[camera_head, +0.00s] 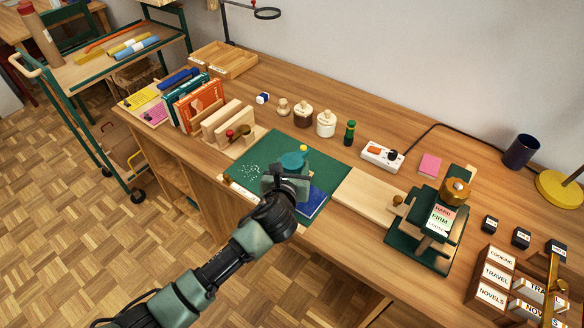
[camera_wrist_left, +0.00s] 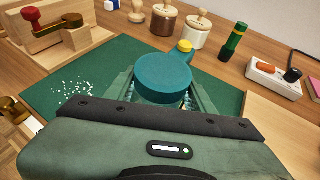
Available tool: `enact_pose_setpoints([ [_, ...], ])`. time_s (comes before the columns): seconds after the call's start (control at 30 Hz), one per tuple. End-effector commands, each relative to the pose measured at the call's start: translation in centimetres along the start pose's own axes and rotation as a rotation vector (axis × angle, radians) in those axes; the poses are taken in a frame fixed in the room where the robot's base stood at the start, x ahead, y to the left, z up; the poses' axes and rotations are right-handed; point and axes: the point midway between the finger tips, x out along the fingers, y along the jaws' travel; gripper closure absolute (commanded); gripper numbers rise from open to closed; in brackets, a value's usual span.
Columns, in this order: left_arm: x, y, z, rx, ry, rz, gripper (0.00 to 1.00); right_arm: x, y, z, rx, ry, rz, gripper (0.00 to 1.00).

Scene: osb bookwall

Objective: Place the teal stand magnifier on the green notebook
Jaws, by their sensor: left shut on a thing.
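The teal stand magnifier (camera_head: 292,160) is in my left gripper (camera_head: 287,178), over the green cutting mat (camera_head: 262,150). In the left wrist view the magnifier (camera_wrist_left: 164,78) shows as a round teal top between the fingers of my left gripper (camera_wrist_left: 163,98), which is shut on it. I cannot tell whether its base touches the mat. A blue notebook (camera_head: 311,202) lies at the mat's front right, beside and partly behind the gripper. I cannot make out a green notebook for certain. My right gripper is not in view.
A dark green press (camera_head: 430,225) is on the right. White bits (camera_head: 249,172) lie on the mat's left.

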Motion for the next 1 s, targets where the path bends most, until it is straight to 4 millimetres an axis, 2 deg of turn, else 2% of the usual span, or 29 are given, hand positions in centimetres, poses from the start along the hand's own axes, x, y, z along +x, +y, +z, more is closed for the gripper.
enact_pose_setpoints([
  [0.37,0.1,0.0,-0.2,0.000,-0.003,0.000,1.00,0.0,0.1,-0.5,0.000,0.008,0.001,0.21],
  [0.4,0.1,0.0,-0.3,0.000,-0.001,0.001,0.38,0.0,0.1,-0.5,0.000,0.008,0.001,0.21],
  [0.47,0.1,0.0,-0.3,0.000,-0.001,0.000,0.24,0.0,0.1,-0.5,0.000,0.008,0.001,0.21],
  [0.83,0.0,0.0,0.1,-0.001,-0.002,-0.001,0.24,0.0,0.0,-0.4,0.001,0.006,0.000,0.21],
  [1.0,-2.4,0.0,0.0,0.001,-0.001,-0.001,0.24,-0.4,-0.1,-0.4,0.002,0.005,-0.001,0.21],
])
